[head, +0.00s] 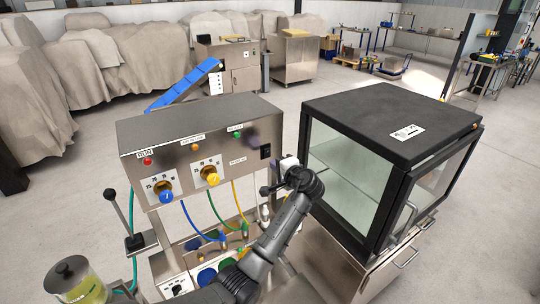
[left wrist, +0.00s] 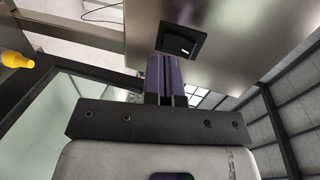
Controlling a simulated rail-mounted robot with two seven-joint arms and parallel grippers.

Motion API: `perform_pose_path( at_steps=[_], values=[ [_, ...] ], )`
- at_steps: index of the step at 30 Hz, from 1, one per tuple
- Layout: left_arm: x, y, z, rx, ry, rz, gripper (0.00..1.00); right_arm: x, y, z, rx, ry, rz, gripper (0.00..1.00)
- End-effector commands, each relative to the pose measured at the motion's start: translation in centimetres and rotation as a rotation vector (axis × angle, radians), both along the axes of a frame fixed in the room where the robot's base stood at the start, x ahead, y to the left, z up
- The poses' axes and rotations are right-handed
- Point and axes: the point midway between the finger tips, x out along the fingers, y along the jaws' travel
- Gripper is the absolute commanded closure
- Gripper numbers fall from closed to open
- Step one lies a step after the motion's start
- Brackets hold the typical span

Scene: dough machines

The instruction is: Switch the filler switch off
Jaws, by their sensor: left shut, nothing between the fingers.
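The filler switch (head: 265,151) is a small black rocker in a black square frame on the right end of the steel control box's (head: 200,107) front panel. In the left wrist view the switch (left wrist: 183,42) shows just above and slightly right of the fingertips, with a small white mark on its rocker. My right gripper is in neither view.
Knobs with blue (head: 167,196) and yellow (head: 213,179) caps and indicator lamps sit left on the panel. Coloured hoses hang below it. A black-framed glass cabinet (head: 385,115) stands close on the right of my left arm. A lever (head: 117,212) stands at left.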

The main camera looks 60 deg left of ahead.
Motion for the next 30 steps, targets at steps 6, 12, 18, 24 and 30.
perform_pose_path(
  at_steps=[6, 12, 18, 24, 30],
  values=[
    [0.0, -4.7, -0.1, -0.002, -0.001, -0.003, 1.0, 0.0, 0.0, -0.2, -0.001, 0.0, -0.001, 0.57],
    [0.0, -7.8, -0.1, -0.002, 0.0, -0.001, 1.0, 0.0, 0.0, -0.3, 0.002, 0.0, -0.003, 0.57],
    [0.0, -9.5, 0.0, -0.001, 0.0, -0.001, 1.0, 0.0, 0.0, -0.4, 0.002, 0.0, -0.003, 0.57],
    [0.0, -9.9, 0.0, 0.0, 0.0, 0.0, 1.0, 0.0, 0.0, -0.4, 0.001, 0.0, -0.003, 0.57],
    [0.0, -9.9, 0.0, 0.0, 0.0, 0.0, 1.0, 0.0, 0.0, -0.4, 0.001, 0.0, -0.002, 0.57]
  ],
)
